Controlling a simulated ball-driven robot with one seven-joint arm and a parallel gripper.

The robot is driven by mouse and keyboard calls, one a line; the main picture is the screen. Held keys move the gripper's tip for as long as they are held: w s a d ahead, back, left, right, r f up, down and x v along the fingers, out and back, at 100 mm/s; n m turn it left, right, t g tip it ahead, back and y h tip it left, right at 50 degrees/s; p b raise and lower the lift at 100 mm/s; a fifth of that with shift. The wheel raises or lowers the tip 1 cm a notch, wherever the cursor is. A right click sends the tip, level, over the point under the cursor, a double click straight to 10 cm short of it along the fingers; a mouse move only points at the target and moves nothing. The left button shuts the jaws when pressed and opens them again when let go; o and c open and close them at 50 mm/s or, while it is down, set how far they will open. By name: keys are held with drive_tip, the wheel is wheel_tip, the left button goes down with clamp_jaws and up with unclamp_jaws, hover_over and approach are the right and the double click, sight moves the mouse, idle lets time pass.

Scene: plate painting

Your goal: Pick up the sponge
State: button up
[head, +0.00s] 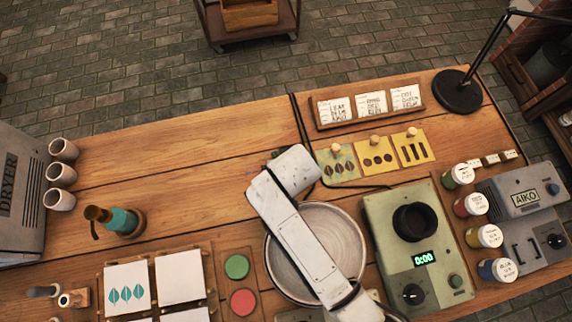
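I cannot make out a sponge for certain. My white arm crosses the round grey plate or basin (345,240) and ends in a white wrist block over the table. My gripper's fingers are hidden under or behind that block, so I cannot see whether they are open or hold anything. A small dark green patch (275,155) shows just past the wrist's upper left edge; too little of it shows to name it.
On the wooden table (190,150), yellow stencil cards (412,147), a green device reading 0:00 (420,235) and paint jars (470,205) stand right. A teal-and-copper tool (122,220), white tiles (180,275) and cups (62,175) are left. The upper left tabletop is clear.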

drive_tip(key=c, duration=1.1)
drive_tip(key=shift+c, duration=0.2)
drive_tip(key=shift+r, duration=0.15)
drive_tip(key=shift+r, duration=0.3)
wheel_tip(320, 180, up, 3)
drive_tip(key=shift+s+r+b, duration=0.15)
drive_tip(key=shift+b, duration=0.25)
drive_tip(key=s+d+r, duration=0.2)
drive_tip(key=s+r, duration=0.7)
drive_tip(key=s, duration=0.4)
drive_tip(key=shift+s+d+r+b, duration=0.15)
drive_tip(key=shift+s+d+b, duration=0.05)
drive_tip(key=shift+d+b, duration=0.2)
